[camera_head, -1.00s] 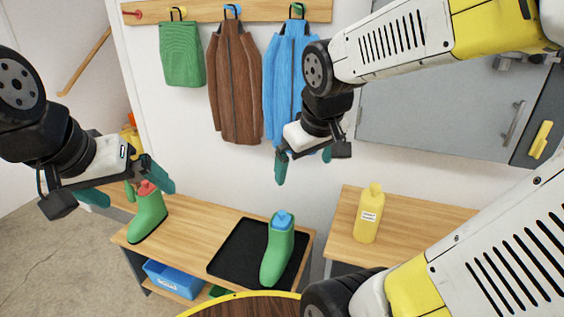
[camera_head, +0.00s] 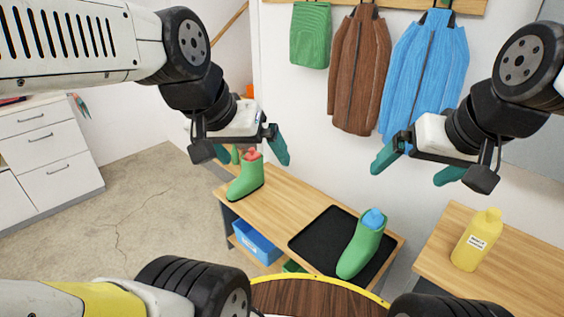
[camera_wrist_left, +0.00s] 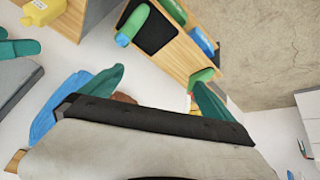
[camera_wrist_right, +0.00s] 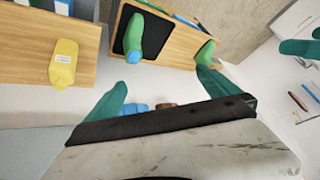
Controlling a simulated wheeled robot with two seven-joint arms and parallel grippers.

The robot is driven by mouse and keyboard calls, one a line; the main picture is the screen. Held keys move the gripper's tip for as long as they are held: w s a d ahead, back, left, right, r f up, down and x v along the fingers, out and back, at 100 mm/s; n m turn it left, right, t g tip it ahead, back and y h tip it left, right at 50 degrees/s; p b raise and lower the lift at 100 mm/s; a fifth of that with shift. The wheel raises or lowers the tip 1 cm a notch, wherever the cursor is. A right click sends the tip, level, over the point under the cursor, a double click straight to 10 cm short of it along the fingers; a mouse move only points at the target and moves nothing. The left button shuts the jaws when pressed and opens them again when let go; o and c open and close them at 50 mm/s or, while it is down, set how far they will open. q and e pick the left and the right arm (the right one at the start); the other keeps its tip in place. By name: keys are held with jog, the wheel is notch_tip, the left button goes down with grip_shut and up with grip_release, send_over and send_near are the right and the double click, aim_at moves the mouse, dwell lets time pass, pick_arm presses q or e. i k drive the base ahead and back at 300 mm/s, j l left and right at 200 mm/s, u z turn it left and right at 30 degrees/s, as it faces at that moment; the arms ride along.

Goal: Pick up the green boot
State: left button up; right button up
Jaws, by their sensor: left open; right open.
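One green boot (camera_head: 361,249) with a blue insert stands on a black tray (camera_head: 311,238) on the wooden bench. It also shows in the left wrist view (camera_wrist_left: 131,27) and the right wrist view (camera_wrist_right: 134,35). Another green boot (camera_head: 245,179) with a red insert stands at the bench's left end, outside the tray. My left gripper (camera_head: 246,153) is open and empty, in front of and partly above the red-insert boot in the head view. My right gripper (camera_head: 413,171) is open and empty, above the blue-insert boot and apart from it.
A yellow bottle (camera_head: 477,241) stands on the right-hand table (camera_head: 525,262). A blue bin (camera_head: 257,243) sits under the bench (camera_head: 283,206). A brown round surface with a yellow rim (camera_head: 312,294) is at the front. Coats (camera_head: 357,70) hang on the wall. Bare floor lies left.

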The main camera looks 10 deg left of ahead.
aim_at(251, 179)
jog(key=i+j, duration=0.1)
jog(key=j, duration=0.35)
jog(key=i+j, duration=0.1)
jog(key=j, duration=0.35)
jog(key=i+j, duration=0.1)
jog(key=j, duration=0.8)
jog(key=i+j, duration=0.2)
jog(key=j, duration=0.2)
jog(key=i+j, duration=0.25)
jog(key=j, duration=0.15)
jog(key=i+j, duration=0.2)
jog(key=j, duration=0.15)
jog(key=i, duration=0.15)
